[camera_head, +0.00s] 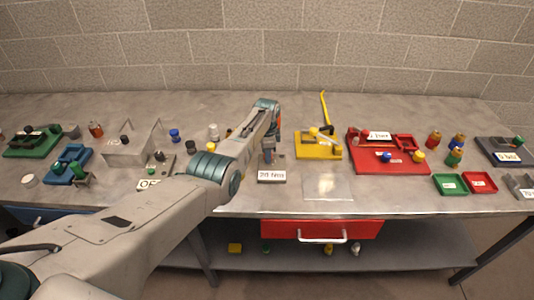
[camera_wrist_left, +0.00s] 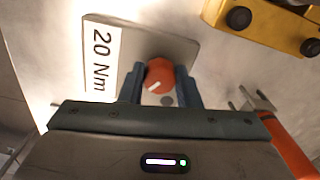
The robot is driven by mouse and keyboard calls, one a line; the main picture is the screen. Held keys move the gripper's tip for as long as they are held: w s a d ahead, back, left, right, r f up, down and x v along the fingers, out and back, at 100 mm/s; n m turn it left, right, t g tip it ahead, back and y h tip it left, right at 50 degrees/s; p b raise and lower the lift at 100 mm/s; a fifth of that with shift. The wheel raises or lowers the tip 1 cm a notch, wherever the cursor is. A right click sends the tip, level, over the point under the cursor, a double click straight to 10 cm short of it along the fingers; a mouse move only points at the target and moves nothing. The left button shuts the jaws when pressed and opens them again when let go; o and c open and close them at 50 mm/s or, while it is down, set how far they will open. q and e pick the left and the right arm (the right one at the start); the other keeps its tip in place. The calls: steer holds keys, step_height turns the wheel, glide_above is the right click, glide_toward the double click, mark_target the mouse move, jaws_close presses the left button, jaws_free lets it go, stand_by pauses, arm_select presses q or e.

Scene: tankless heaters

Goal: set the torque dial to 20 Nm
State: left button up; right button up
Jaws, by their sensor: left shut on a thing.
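The torque dial (camera_wrist_left: 160,73) is a round orange-red knob with a white pointer line, on a grey plate (camera_wrist_left: 181,45). In the left wrist view the pointer aims toward the lower left. A white label (camera_wrist_left: 101,58) reading "20 Nm" lies along the plate's left side; it also shows in the head view (camera_head: 271,176). My left gripper (camera_wrist_left: 160,88) is shut on the dial, one finger on each side. In the head view my left gripper (camera_head: 268,157) is over the plate behind the label, and the dial is hidden there. My right gripper is not in view.
An orange-handled tool (camera_wrist_left: 296,145) lies right of the gripper in the wrist view. A yellow fixture (camera_head: 318,146) and a red tray (camera_head: 390,168) stand to the right. A clear sheet (camera_head: 327,187) lies at the front. A grey bracket (camera_head: 130,145) stands left.

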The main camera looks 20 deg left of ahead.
arm_select(q)
steer(key=shift+m, duration=1.1)
steer(key=o, duration=1)
steer(key=shift+r, duration=0.2)
step_height(320, 180, up, 10)
steer(key=shift+r+b, duration=0.15)
steer(key=shift+b, duration=0.75)
